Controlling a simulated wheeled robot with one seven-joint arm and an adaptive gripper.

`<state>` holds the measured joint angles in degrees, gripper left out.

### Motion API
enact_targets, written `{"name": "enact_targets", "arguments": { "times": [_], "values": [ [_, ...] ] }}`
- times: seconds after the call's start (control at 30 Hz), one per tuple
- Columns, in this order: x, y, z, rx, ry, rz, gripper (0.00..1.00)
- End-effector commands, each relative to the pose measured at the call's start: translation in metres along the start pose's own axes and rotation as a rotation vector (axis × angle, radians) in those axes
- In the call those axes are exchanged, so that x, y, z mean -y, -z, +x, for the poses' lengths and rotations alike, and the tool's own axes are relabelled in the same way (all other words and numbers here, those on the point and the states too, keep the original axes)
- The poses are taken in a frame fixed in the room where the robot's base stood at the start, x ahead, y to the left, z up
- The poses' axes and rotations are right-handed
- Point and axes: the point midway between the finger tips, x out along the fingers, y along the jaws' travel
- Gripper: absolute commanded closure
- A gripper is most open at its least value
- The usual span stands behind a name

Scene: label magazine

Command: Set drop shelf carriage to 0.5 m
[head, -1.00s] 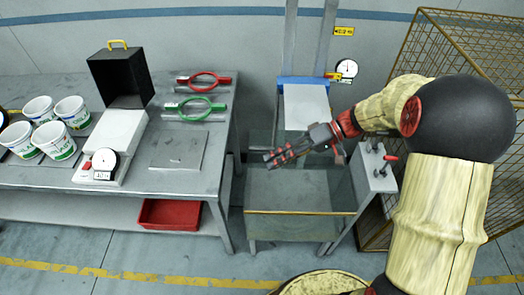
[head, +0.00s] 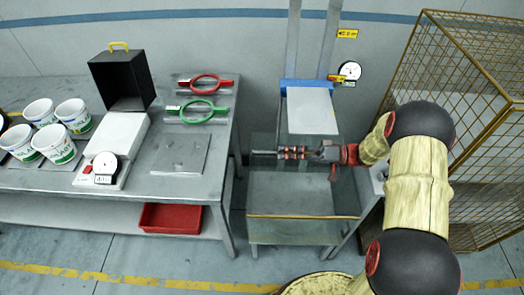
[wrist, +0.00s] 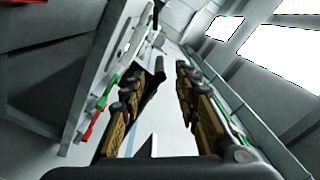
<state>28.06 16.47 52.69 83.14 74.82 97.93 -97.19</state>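The drop shelf carriage is a blue bracket (head: 305,84) with a pale flat shelf (head: 311,111), set between two upright grey rails (head: 331,40). A round white dial (head: 349,72) is at its right, with a small yellow and red piece (head: 337,78) by it; the reading is too small to make out. My gripper (head: 264,153) points left in the head view, just below the shelf's front edge in the picture, over a glass-sided bin. In the wrist view my gripper (wrist: 168,68) has its two fingers apart, with nothing between them.
The glass-sided bin (head: 303,230) stands below the rails. A grey post (head: 376,186) at its right is mostly hidden by my arm. A wire cage (head: 485,170) stands at right. The left table (head: 200,185) holds buckets, a scale and red and green hoops.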

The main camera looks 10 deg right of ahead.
Motion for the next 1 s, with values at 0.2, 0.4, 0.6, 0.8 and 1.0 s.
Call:
{"name": "enact_targets", "arguments": {
  "times": [0.2,0.4,0.6,0.8,1.0],
  "values": [
    [0.0,-0.002,0.034,0.005,0.002,0.001,0.69],
    [0.0,-0.002,0.06,0.003,0.0,0.002,0.69],
    [0.0,-0.001,0.071,0.002,0.0,0.002,0.69],
    [0.0,-0.001,0.071,0.002,0.0,0.002,0.69],
    [0.0,-0.001,0.071,0.002,0.0,0.002,0.78]
  ]
}}
